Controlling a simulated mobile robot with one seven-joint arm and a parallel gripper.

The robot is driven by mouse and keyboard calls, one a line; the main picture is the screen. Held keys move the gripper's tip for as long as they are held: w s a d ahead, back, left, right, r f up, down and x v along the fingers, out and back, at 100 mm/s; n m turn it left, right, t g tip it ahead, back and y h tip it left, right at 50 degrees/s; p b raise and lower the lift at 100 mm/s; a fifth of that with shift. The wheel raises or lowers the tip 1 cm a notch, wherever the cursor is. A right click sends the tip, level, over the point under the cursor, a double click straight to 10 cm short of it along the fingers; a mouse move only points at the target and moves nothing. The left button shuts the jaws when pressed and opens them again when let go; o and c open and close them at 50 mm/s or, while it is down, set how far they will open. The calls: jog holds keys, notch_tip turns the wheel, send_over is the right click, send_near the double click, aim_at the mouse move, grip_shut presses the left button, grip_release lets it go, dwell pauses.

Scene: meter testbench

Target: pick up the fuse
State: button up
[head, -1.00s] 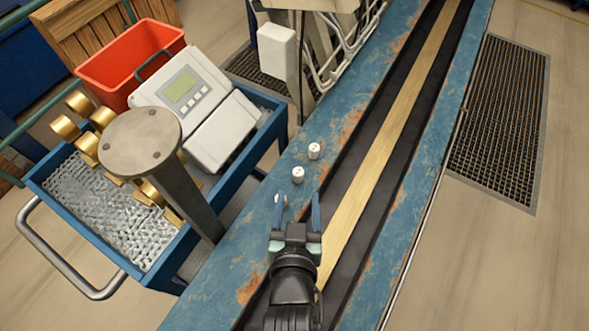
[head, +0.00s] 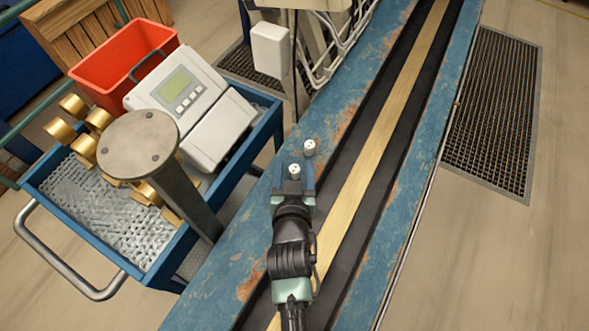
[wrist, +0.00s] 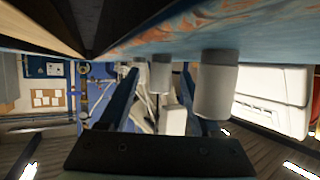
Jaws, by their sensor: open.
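Two small white cylindrical fuses stand upright on the blue bench in the head view: a farther fuse (head: 309,147) and a middle fuse (head: 294,169). My gripper (head: 293,177) is open and low over the bench, just in front of the middle fuse. In the upside-down wrist view the middle fuse (wrist: 160,75) shows between the two blue fingers, without clear contact. A nearer fuse (wrist: 217,85) looks large beside the right finger in that view; my gripper hides it in the head view.
The bench (head: 238,235) is narrow, with a dark groove and tan strip (head: 365,165) on the right. At left stands a blue cart (head: 137,262) with a grey meter (head: 178,90), brass fittings (head: 72,106) and a red bin (head: 125,62). A round-topped post (head: 138,145) stands nearby.

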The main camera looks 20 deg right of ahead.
jog(key=shift+c, duration=0.3)
grip_shut()
